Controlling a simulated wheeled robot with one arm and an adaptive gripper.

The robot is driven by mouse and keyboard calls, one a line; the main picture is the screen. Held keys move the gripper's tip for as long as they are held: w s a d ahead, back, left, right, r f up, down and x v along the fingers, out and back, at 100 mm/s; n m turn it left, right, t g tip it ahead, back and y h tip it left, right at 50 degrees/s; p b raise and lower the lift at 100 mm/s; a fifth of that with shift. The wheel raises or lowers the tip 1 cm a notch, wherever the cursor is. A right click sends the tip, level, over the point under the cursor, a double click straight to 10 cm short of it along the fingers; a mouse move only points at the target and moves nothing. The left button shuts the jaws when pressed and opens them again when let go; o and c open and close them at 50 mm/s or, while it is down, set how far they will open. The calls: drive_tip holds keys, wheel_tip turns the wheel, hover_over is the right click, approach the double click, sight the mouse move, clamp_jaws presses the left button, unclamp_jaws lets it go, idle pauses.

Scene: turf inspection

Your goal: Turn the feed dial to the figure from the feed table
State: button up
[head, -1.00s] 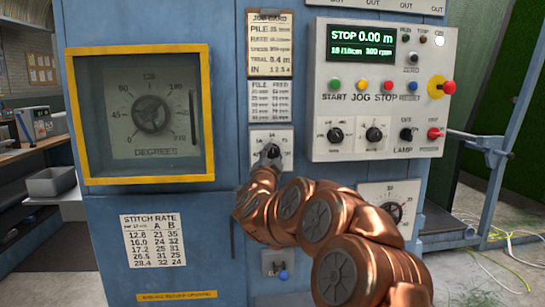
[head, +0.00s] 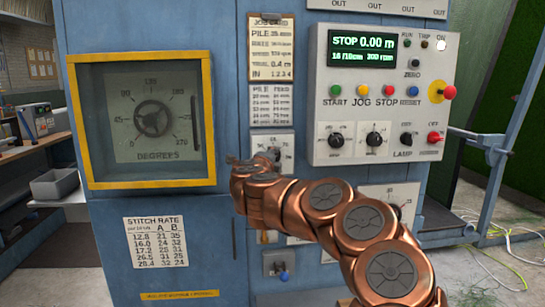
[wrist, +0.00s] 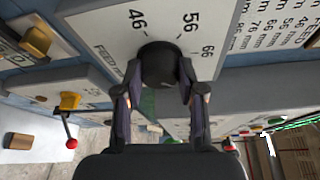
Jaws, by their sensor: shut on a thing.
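The feed dial (head: 274,154) is a small black knob on a pale plate on the blue cabinet, below the feed table (head: 271,106), a printed card headed PILE and FEED. In the wrist view the round black dial (wrist: 158,63) sits between the two fingers of my gripper (wrist: 160,84), which is shut on it. The figures 46, 56 and 66 show around the dial there. Its pointer is not clear. In the head view my gripper (head: 262,160) partly covers the dial. The feed table (wrist: 287,24) shows cut off in the wrist view; its rows are too small to read surely.
The job card (head: 270,47) hangs above the feed table. A control panel (head: 378,95) with buttons and knobs juts out to the right. A yellow-framed degrees gauge (head: 140,120) is at left, with a stitch rate card (head: 155,242) below. A blue-tipped switch (head: 283,275) sits low.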

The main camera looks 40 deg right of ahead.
drive_tip(key=shift+m, duration=0.5)
drive_tip(key=shift+f+y, duration=0.1)
drive_tip(key=shift+y, duration=0.2)
drive_tip(key=o, duration=1.1)
drive_tip(key=shift+o, duration=0.2)
drive_tip(key=v, duration=1.2)
